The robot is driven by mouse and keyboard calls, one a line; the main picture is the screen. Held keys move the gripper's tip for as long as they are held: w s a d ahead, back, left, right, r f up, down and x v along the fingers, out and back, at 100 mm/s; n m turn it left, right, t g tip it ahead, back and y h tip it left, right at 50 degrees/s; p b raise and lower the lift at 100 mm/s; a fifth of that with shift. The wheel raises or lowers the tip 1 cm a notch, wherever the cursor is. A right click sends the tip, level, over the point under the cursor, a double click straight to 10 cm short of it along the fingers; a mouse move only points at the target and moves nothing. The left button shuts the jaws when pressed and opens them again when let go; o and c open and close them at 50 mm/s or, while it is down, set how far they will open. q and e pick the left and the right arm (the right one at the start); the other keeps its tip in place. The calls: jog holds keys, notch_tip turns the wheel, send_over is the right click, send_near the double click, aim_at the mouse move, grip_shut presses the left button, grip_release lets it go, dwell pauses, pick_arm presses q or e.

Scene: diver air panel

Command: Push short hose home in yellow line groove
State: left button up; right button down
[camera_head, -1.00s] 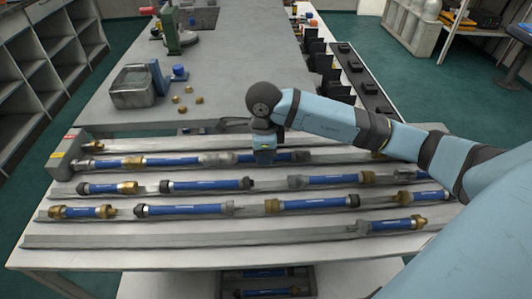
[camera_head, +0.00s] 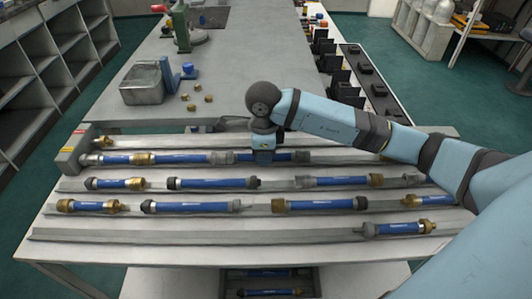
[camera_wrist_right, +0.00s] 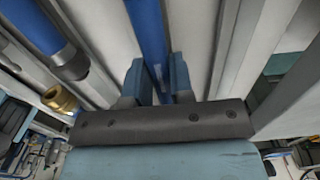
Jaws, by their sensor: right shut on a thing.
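My right gripper (camera_head: 264,158) is shut on a short blue hose (camera_head: 289,157) in the second groove from the back. The hose lies along that groove, its right end showing past the fingers. In the right wrist view the two fingers (camera_wrist_right: 157,82) stand on either side of the blue hose (camera_wrist_right: 147,28). A grey end fitting (camera_head: 221,158) lies just left of the gripper, beside another blue hose (camera_head: 184,159); whether they touch the held hose is hidden. The end block (camera_head: 75,150) at the left carries a red and a yellow label. My left gripper is not in view.
Several blue hoses with brass or grey ends, such as one hose (camera_head: 212,184), lie in the nearer grooves. The front groove (camera_head: 190,237) is bare on its left. Behind stand a metal bin (camera_head: 142,85) and loose brass fittings (camera_head: 192,106).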

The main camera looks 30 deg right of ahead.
jog(key=shift+a, duration=0.1)
jog(key=c, duration=0.9)
grip_release()
notch_tip(320, 180, up, 14)
jog(key=shift+f+p, duration=0.1)
jog(key=shift+p, duration=0.9)
